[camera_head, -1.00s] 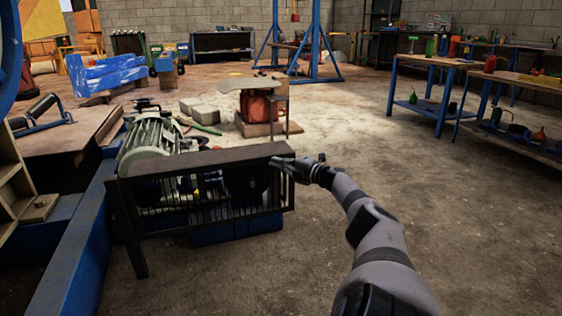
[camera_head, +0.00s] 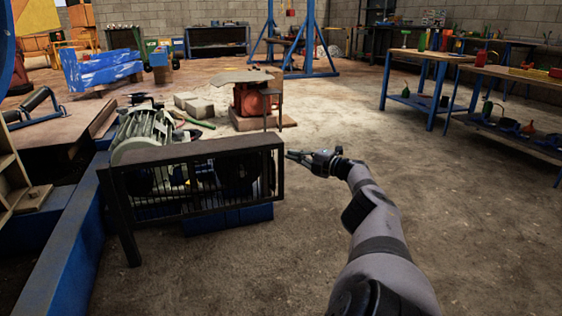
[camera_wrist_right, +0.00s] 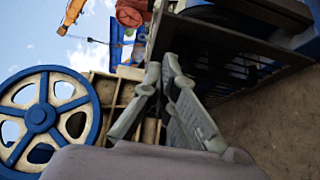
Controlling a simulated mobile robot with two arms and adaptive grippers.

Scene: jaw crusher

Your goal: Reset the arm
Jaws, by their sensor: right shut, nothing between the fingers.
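My right arm comes in from the lower right of the head view. Its gripper (camera_head: 298,156) is just right of the upper right corner of the black guard frame (camera_head: 200,182), with a small gap showing between them. In the right wrist view the fingers of the right gripper (camera_wrist_right: 164,70) come together at their tips, with nothing between them. Behind them in that view are the dark guard and a blue-rimmed wheel (camera_wrist_right: 43,118). My left gripper is not in view.
A grey motor (camera_head: 148,137) stands behind the guard. A blue beam (camera_head: 68,240) runs along the left. An orange machine (camera_head: 252,100) stands on the floor further back. Blue workbenches (camera_head: 425,102) stand at the right. The concrete floor between the arm and the benches is clear.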

